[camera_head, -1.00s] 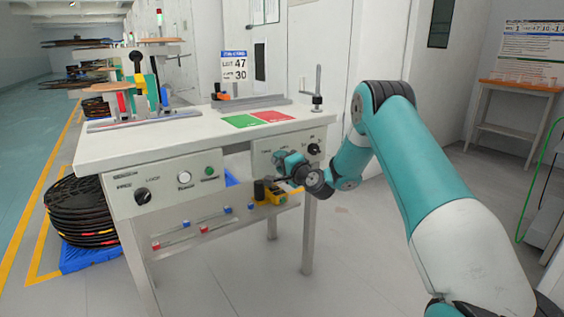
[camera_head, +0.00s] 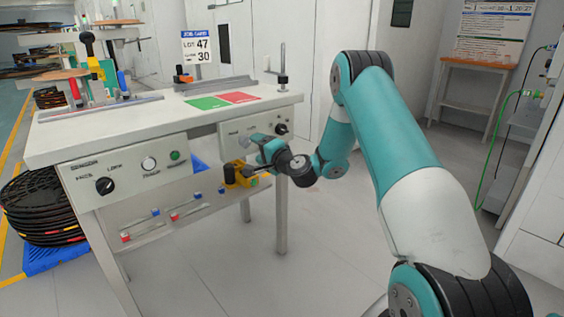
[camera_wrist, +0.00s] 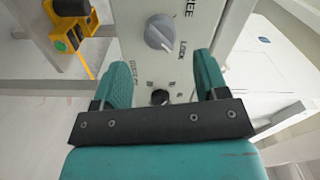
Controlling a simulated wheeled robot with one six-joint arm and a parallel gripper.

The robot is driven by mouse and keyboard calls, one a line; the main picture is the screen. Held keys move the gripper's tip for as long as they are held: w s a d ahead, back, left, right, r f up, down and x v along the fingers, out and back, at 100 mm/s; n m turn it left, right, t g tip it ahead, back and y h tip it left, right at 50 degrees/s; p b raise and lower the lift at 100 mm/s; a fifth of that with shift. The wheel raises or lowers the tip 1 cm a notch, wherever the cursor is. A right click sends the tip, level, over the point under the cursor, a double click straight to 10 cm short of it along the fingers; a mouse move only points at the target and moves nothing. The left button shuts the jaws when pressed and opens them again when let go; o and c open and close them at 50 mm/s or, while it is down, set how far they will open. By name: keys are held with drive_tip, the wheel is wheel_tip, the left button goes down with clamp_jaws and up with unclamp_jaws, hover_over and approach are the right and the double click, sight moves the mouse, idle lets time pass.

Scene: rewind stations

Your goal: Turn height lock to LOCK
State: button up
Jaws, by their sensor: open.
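The grey round knob (camera_wrist: 160,32) sits on a pale panel in the wrist view, with FREE printed above it and LOCK below right. In the head view this panel (camera_head: 232,128) is at the table's right front, partly hidden by my gripper (camera_head: 262,148). In the wrist view my gripper (camera_wrist: 163,85) is open, with a teal finger at each side and nothing between the tips. The knob lies beyond the fingertips, apart from them.
A dark round part (camera_wrist: 160,97) sits on the panel between the fingers. A yellow and black device (camera_head: 240,174) hangs just below the panel. The left panel has a black knob (camera_head: 105,186) and buttons. Red and green mats (camera_head: 208,102) lie on the table (camera_head: 150,125). Floor at right is clear.

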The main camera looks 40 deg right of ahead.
drive_tip(key=s+b, duration=0.7)
drive_tip(key=s, duration=0.5)
drive_tip(key=shift+d+b, duration=0.2)
drive_tip(key=shift+b, duration=0.1)
